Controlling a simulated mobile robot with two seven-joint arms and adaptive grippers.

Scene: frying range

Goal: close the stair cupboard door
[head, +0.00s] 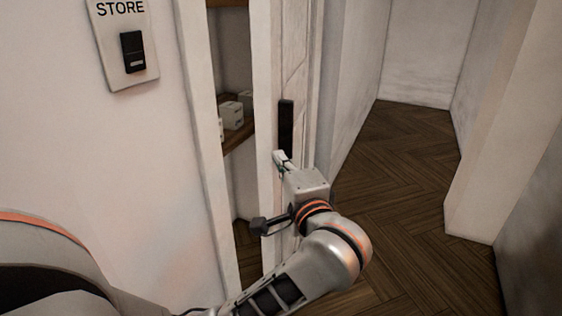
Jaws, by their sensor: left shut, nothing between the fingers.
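The white stair cupboard door (262,90) stands partly open. A gap between its edge and the white door frame (198,90) shows the cupboard's inside. A dark upright plate or handle (286,124) is on the door's face. My left gripper (280,158) is shut and empty, at the door's face just below the dark plate. I cannot tell whether its fingertips touch the door. My left wrist and forearm cover the lower part of the door. My right gripper is not in view.
Inside the cupboard, pale boxes (232,115) sit on a wooden shelf (238,135). A STORE sign with a dark switch (133,52) is on the left wall. The wooden corridor floor (400,185) is clear on the right, beside a projecting wall (495,140).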

